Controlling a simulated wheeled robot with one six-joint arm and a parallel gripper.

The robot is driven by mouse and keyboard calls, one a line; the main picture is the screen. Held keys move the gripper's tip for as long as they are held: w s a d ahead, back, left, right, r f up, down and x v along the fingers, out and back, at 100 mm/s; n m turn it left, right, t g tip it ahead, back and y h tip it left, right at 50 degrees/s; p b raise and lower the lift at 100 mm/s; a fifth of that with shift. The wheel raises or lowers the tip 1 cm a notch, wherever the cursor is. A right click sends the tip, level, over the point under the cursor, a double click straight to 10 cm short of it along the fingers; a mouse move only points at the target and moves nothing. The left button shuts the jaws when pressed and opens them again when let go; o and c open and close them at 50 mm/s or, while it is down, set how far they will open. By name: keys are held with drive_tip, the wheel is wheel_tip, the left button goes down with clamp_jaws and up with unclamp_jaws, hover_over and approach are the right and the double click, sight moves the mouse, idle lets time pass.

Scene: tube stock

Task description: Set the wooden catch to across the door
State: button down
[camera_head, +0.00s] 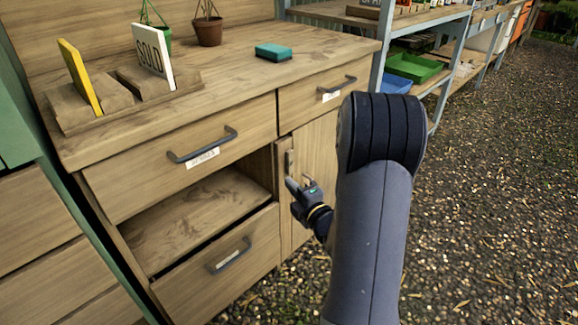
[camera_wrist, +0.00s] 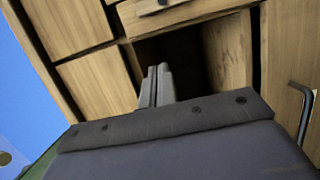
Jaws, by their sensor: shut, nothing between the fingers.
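The wooden cabinet's door (camera_head: 318,160) is at the lower right of its front, under the right drawer, and looks closed. A small upright piece that looks like the wooden catch (camera_head: 289,163) is at the door's left edge. I cannot tell whether it overlaps the door. My gripper (camera_head: 293,187) is just below this piece, close to the cabinet front; I cannot tell if it touches. In the wrist view my gripper's fingers (camera_wrist: 158,83) are together and empty, in front of a dark opening. The catch is not clearly seen there.
An open shelf space (camera_head: 200,215) lies left of the door, above a lower drawer (camera_head: 225,270) with a handle. The benchtop holds a SOLD sign (camera_head: 152,58), a plant pot (camera_head: 207,32) and a teal block (camera_head: 273,52). Gravel (camera_head: 480,200) at right is clear.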

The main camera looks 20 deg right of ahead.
sight(290, 162)
drive_tip(key=w, duration=0.2)
drive_tip(key=w+d+b, duration=0.1)
drive_tip(key=w, duration=0.5)
drive_tip(key=shift+d+f, duration=0.1)
drive_tip(key=shift+d, duration=0.3)
drive_tip(key=shift+w+d, duration=0.3)
drive_tip(key=shift+d, duration=0.3)
